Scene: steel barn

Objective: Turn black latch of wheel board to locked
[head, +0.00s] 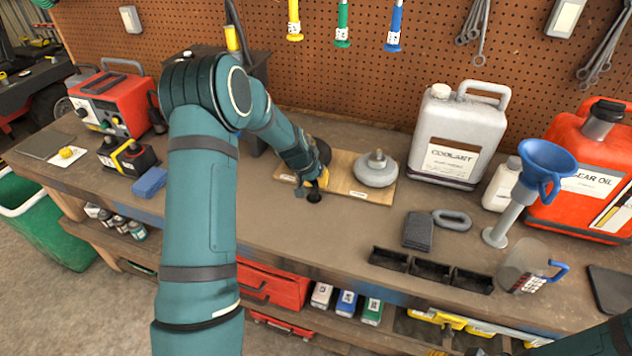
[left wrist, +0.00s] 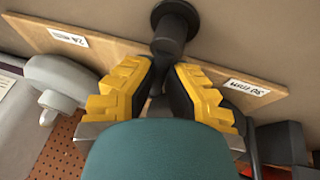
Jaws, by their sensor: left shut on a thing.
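The wheel board (head: 345,187) is a light wooden board on the bench, with white labels; its edge also crosses the left wrist view (left wrist: 110,50). A grey round wheel (head: 376,172) stands on its right part. The black latch (head: 314,197) is at the board's front edge; in the left wrist view its round black end (left wrist: 174,30) shows just past my fingertips. My left gripper (head: 318,183) is shut on the black latch, a yellow-backed finger on each side. The latch's lock position cannot be read. My right gripper (head: 437,352) barely shows at the bottom edge.
A coolant jug (head: 457,135), a blue funnel (head: 545,165) and a red oil can (head: 590,165) stand to the right. Black bins (head: 430,270) lie near the front edge. A blue sponge (head: 150,182) and a red box (head: 110,100) are left. The bench before the board is clear.

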